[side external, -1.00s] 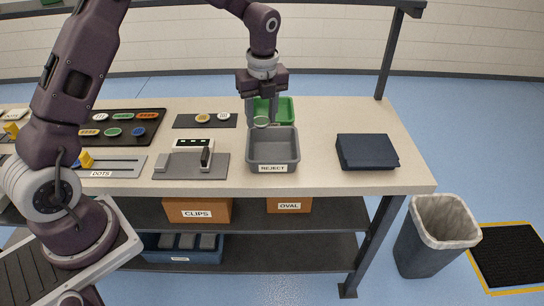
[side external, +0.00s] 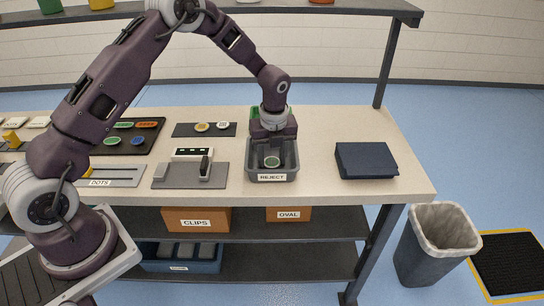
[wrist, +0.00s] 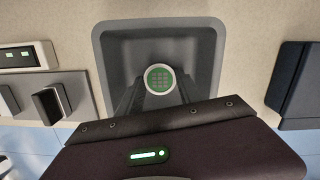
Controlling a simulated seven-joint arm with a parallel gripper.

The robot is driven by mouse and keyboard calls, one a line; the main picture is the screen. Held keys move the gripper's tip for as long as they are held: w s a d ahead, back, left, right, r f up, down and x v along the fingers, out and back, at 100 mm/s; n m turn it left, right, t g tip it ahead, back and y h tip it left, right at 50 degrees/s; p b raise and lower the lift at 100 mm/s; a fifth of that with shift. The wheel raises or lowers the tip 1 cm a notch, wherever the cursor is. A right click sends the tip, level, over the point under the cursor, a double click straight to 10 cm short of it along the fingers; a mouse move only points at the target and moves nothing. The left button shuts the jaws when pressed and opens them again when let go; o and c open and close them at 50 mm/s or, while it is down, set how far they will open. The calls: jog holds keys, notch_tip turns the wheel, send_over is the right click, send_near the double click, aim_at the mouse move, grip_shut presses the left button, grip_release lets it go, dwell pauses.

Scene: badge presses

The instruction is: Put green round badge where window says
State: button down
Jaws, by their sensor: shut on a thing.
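The green round badge (wrist: 160,79) has a pale rim and a grid mark on its face. My gripper (side external: 271,160) is shut on it, and the badge also shows in the side view (side external: 271,162). My gripper holds it over or inside the grey bin labelled REJECT (side external: 272,177); I cannot tell how far it is above the floor of the bin. In the wrist view the bin (wrist: 112,62) surrounds the badge. The window (side external: 192,153) is on a white unit behind the grey press to the left; it also shows in the wrist view (wrist: 20,56), with small lit marks.
A green bin (side external: 254,113) stands behind the reject bin, mostly hidden by my arm. A dark blue box (side external: 366,161) is to the right. A black pad (side external: 187,130) with two badges and a dark tray (side external: 157,130) of badges lie left. The table's right front is clear.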

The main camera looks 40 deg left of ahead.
aim_at(273, 166)
jog(key=c, duration=0.8)
grip_release()
jog(key=s+d+r+n+t, duration=0.1)
jog(key=s+r+n, duration=0.15)
jog(key=r, duration=0.75)
jog(key=s+d+r+n, duration=0.1)
jog(key=s+r+n, duration=0.15)
jog(key=r, duration=0.75)
jog(key=s+r+n+t, duration=0.2)
jog(key=s+r+n, duration=0.55)
jog(key=s, duration=0.45)
jog(key=s+d+n+t, duration=0.1)
jog(key=s+n, duration=0.5)
jog(key=s, duration=0.1)
jog(key=s+d+f+n+h, duration=0.1)
jog(key=s+n, duration=0.5)
jog(key=s, duration=0.2)
jog(key=shift+s+d+f+t, duration=0.15)
jog(key=shift+d+f+t, duration=0.1)
jog(key=shift+t, duration=0.15)
